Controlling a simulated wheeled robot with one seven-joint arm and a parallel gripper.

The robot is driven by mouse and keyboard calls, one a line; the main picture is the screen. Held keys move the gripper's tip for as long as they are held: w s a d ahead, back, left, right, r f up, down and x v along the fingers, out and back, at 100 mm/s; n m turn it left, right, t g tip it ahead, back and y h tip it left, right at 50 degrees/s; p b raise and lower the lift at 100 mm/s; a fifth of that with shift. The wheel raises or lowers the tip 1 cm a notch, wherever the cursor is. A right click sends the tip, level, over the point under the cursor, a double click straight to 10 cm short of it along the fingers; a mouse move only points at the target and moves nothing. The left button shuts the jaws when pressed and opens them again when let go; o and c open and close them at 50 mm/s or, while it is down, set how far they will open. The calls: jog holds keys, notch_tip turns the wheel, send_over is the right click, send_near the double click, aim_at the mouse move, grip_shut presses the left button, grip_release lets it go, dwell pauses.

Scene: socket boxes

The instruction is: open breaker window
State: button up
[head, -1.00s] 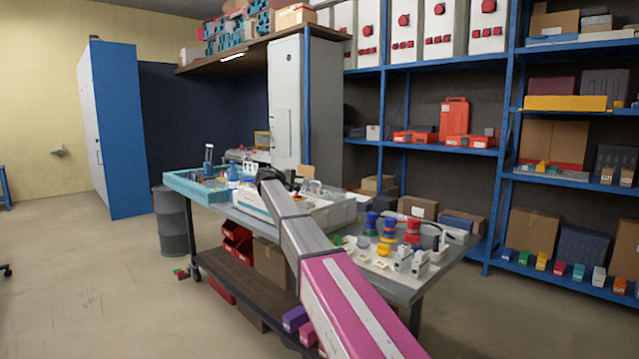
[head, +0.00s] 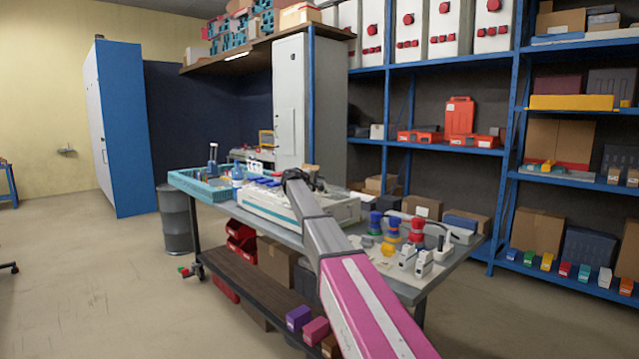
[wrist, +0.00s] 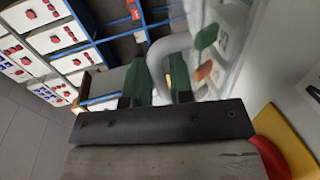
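The breaker box (head: 262,211) is a pale, low box with a teal stripe, lying on the workbench. My gripper (head: 298,178) is over the box's far side; its fingers are too small to make out in the head view. In the wrist view, my gripper (wrist: 159,82) has two dark green fingers close on either side of a grey curved handle (wrist: 163,50), which fills the gap between them. A clear window panel (wrist: 235,45) stands beside the handle at the right. Small green and orange parts show by it. How far the window is open cannot be told.
The workbench (head: 445,272) also holds a teal tray (head: 205,189) at left and red, blue and yellow plugs (head: 390,232) at right. A tall grey cabinet (head: 290,100) stands behind. Blue shelving (head: 513,150) is at right.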

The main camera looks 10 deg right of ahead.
jog(key=shift+c, duration=0.4)
grip_shut()
jog(key=shift+d+r, duration=0.1)
